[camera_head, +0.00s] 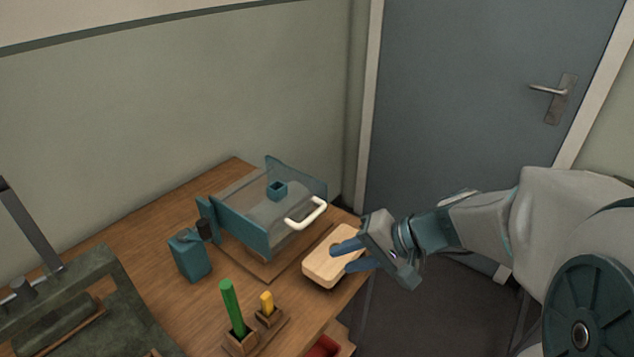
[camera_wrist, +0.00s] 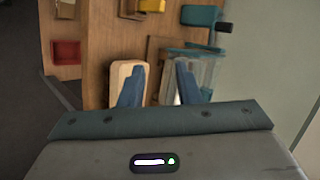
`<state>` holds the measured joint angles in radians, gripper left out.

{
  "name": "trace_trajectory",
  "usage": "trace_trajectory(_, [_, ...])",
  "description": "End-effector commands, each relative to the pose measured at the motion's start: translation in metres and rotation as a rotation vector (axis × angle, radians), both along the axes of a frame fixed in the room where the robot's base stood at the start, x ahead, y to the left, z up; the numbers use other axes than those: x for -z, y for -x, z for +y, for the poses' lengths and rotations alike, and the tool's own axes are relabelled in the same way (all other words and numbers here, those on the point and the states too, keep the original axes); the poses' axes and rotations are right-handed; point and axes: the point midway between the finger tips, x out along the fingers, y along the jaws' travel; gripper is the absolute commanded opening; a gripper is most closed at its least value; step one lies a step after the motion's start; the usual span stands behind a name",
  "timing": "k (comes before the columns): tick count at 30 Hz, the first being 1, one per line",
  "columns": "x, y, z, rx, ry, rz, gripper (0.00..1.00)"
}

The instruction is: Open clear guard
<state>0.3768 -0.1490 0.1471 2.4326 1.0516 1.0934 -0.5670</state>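The clear guard (camera_head: 262,207) is a see-through cover with teal side panels on a wooden base at the table's back right. It appears lowered over the base. Its white handle (camera_head: 307,215) is on the side facing my arm. A small teal block (camera_head: 277,190) shows at the guard. My gripper (camera_head: 343,257) is open, its two blue fingers apart, in front of and to the right of the handle. The fingers are at the pale wooden block (camera_head: 325,268); contact cannot be told. In the wrist view, the guard (camera_wrist: 205,70) is partly hidden behind the right finger.
A teal box with a black knob (camera_head: 190,255) stands left of the guard. A green rod (camera_head: 232,306) and a yellow peg (camera_head: 267,303) stand in wooden holders in front. A dark green machine (camera_head: 70,305) is at left. A red bin (camera_head: 323,346) is at the front edge.

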Motion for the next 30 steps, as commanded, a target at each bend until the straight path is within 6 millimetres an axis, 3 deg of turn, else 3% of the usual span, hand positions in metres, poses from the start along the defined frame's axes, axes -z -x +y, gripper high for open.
trace_trajectory(1, [0.022,-0.017,-0.002,0.049,-0.084,-0.014,0.30])
trace_trajectory(6, [0.035,-0.067,-0.019,0.203,-0.304,-0.113,0.30])
trace_trajectory(10, [0.039,-0.092,-0.035,0.295,-0.399,-0.179,0.30])
trace_trajectory(15, [0.039,-0.107,-0.044,0.348,-0.448,-0.221,0.30])
trace_trajectory(20, [0.040,-0.118,-0.032,0.351,-0.452,-0.223,0.30])
trace_trajectory(30, [0.056,-0.160,0.024,0.350,-0.452,-0.220,0.30])
